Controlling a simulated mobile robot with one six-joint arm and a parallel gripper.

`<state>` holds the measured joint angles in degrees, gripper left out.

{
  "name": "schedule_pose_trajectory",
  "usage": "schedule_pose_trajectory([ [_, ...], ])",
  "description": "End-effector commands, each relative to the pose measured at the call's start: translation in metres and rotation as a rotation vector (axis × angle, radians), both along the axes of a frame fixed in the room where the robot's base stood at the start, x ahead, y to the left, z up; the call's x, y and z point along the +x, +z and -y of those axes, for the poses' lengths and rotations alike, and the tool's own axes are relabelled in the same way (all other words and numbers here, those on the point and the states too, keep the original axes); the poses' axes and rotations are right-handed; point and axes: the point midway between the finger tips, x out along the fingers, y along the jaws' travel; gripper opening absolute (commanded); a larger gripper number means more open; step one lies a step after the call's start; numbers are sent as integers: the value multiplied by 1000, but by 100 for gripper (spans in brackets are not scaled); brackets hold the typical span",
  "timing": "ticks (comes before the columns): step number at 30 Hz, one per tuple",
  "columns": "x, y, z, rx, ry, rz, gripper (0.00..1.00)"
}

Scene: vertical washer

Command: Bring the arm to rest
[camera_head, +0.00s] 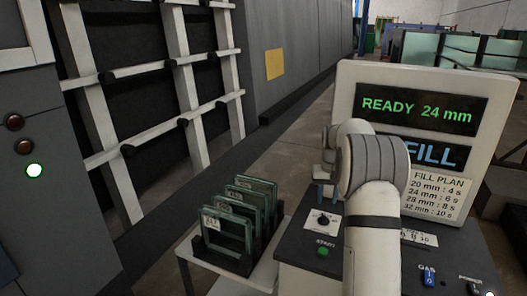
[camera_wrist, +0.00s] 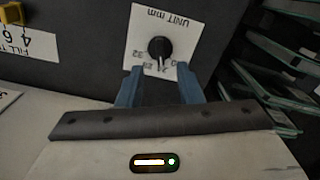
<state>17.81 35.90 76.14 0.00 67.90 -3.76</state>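My gripper (camera_wrist: 160,70) is open and empty in the wrist view, its two blue fingers apart. A black selector knob (camera_wrist: 159,48) on a white "UNIT mm" plate (camera_wrist: 140,25) lies just beyond the fingertips, between their lines; I cannot tell the exact gap. The knob also shows in the head view (camera_head: 323,220). The display (camera_head: 418,109) reads "READY 24 mm".
A green START button (camera_head: 323,252) and a blue GAS switch (camera_head: 429,278) are on the console. A rack with several framed glass panes (camera_head: 235,225) stands left of it.

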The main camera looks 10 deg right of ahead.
Motion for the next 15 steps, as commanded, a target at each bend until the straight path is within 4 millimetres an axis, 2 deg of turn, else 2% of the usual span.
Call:
schedule_pose_trajectory([
  [5,-20,27,-23,-7,21,24,33],
  [9,-59,60,-58,-18,55,63,33],
  [15,-128,93,-105,-28,105,118,33],
])
